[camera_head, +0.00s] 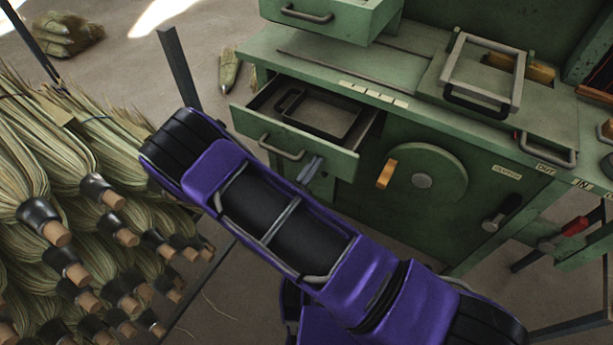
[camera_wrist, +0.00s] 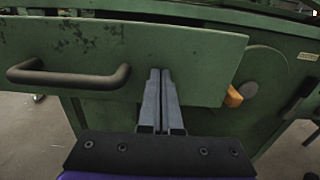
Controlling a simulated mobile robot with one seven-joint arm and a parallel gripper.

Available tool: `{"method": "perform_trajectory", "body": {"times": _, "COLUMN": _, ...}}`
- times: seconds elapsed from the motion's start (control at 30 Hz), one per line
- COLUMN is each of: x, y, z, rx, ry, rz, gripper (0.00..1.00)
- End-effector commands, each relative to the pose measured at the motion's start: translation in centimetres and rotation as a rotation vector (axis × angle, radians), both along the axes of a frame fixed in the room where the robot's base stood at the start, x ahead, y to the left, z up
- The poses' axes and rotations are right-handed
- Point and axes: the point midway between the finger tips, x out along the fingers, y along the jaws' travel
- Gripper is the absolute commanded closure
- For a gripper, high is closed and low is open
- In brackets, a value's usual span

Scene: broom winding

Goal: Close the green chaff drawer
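A green drawer (camera_head: 300,150) stands pulled out of the green machine in the head view, with a dark metal frame or handle-like loop inside it. Its front (camera_wrist: 200,62) fills much of the wrist view, with a dark bar handle (camera_wrist: 68,75) at the left. My gripper (camera_head: 311,167) is at the right part of this drawer's front, to the right of the handle. In the wrist view my gripper (camera_wrist: 161,75) has its two fingers together, with nothing visible between them. The tips overlap the drawer front; whether they touch it I cannot tell.
Another green drawer (camera_head: 335,15) sticks out above, with its own handle. A round green disc (camera_head: 422,180) with an orange block (camera_head: 386,173) is right of the lower drawer. Bundled brooms (camera_head: 85,200) stand at the left. A dark post (camera_head: 178,67) rises between them and the machine.

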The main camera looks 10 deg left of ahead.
Motion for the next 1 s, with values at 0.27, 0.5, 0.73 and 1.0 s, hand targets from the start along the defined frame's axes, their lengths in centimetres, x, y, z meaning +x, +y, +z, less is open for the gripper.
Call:
{"method": "perform_trajectory", "body": {"times": 0.27, "x": 7.0, "y": -3.0, "z": -0.2, "rx": 0.0, "ry": -0.002, "rz": -0.004, "gripper": 1.0}}
{"method": "perform_trajectory", "body": {"times": 0.5, "x": 12.2, "y": -5.2, "z": -0.2, "rx": 0.001, "ry": -0.004, "rz": -0.004, "gripper": 1.0}}
{"method": "perform_trajectory", "body": {"times": 0.73, "x": 15.5, "y": -6.5, "z": -0.1, "rx": -0.001, "ry": -0.002, "rz": -0.001, "gripper": 1.0}}
{"method": "perform_trajectory", "body": {"times": 1.0, "x": 17.1, "y": -7.1, "z": 0.0, "rx": 0.0, "ry": -0.001, "rz": -0.001, "gripper": 1.0}}
